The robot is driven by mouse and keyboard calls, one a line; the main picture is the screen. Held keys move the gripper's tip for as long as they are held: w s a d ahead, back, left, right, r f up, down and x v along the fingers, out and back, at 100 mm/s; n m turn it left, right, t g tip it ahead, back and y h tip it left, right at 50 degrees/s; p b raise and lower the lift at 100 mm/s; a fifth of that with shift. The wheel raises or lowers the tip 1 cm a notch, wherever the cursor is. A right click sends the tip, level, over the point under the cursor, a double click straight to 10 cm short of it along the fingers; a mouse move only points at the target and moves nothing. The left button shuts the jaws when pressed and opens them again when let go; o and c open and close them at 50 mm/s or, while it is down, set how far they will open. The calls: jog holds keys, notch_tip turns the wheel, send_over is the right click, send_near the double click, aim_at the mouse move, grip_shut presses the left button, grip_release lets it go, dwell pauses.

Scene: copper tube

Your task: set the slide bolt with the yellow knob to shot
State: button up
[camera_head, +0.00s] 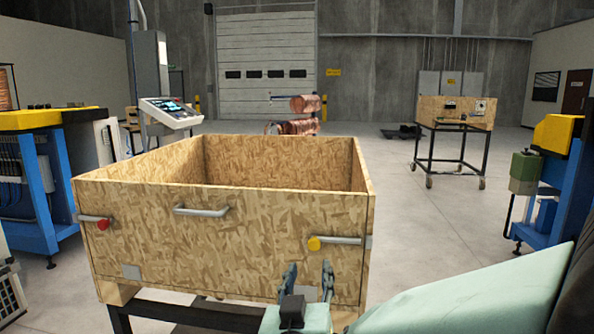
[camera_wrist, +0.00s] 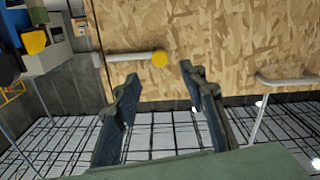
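The slide bolt with the yellow knob (camera_head: 313,243) is on the front wall of a chipboard crate (camera_head: 230,250), near its right corner. Its grey rod (camera_head: 342,240) lies level from the knob toward the corner, where a small grey piece sits. In the wrist view, the yellow knob (camera_wrist: 160,58) shows just beyond the fingertips, with the rod (camera_wrist: 130,57) running left. My gripper (camera_head: 308,267) is open and empty, just below the knob in the head view. In the wrist view, my gripper (camera_wrist: 158,76) has its fingers on either side of the knob's line, apparently short of it.
A second bolt with a red knob (camera_head: 102,225) is at the crate's left front corner. A grey handle (camera_head: 201,211) is on the front wall between them; it also shows in the wrist view (camera_wrist: 287,79). Blue and yellow machines stand left and right. Open floor lies beyond.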

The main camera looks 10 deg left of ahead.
aim_at(314, 247)
jog(key=w, duration=0.5)
jog(key=w+p, duration=0.1)
jog(key=w, duration=0.4)
jog(key=shift+w+d, duration=0.2)
jog(key=shift+w, duration=0.1)
jog(key=shift+c, duration=0.7)
grip_shut()
